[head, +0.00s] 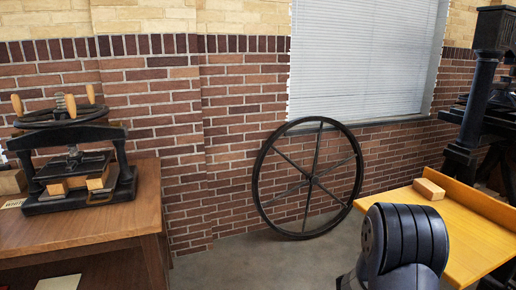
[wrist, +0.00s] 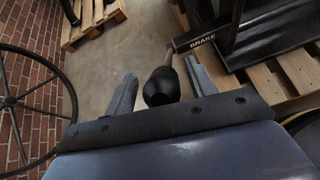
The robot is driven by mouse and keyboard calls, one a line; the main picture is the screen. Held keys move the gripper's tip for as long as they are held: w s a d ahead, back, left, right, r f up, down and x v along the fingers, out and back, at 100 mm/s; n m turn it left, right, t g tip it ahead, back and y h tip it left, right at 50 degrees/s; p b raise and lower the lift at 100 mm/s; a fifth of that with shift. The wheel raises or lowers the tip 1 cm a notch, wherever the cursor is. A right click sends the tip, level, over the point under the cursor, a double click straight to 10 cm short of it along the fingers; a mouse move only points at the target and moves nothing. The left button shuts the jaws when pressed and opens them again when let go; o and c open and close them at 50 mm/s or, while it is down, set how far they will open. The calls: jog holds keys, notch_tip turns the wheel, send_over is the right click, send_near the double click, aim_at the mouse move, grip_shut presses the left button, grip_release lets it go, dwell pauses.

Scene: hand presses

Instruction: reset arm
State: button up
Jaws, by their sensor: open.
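My arm (head: 405,240) shows at the lower right of the head view, but its fingers do not show there. In the wrist view my gripper (wrist: 160,70) is open, with one grey finger on each side. A black rounded knob (wrist: 160,88) on a metal rod appears between the fingers. The fingers look apart from it, and I cannot tell how far below or ahead it is. The rod runs up towards a dark bar marked BRAKE (wrist: 195,40).
A large spoked wheel (head: 308,180) leans on the brick wall. A small press (head: 75,160) stands on a wooden table (head: 60,228) at left. A wooden block (head: 429,189) lies on a yellow table (head: 460,222) at right. Wooden pallets (wrist: 300,75) show in the wrist view.

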jog(key=p+v, duration=0.2)
jog(key=v, duration=0.8)
jog(key=b+x, duration=0.2)
jog(key=x, duration=0.8)
jog(key=shift+d+f, duration=0.3)
jog(key=f+b, duration=0.1)
jog(key=a+f+b, duration=0.1)
jog(key=b, duration=0.1)
jog(key=shift+s+a+f+h, duration=0.1)
jog(key=shift+s+a+h, duration=0.1)
jog(key=shift+a+h, duration=0.15)
jog(key=s+a+f+t+h+b, duration=0.1)
jog(key=s+a+f+h+b, duration=0.2)
jog(key=f+b, duration=0.6)
jog(key=a+f+t+h+b, duration=0.1)
jog(key=a+f+h+b, duration=0.1)
jog(key=a+f+b, duration=0.65)
jog(key=s+r+p+v, duration=0.1)
jog(key=v, duration=0.6)
jog(key=shift+s+r+h, duration=0.1)
jog(key=shift+s+h, duration=0.1)
jog(key=shift+h, duration=0.05)
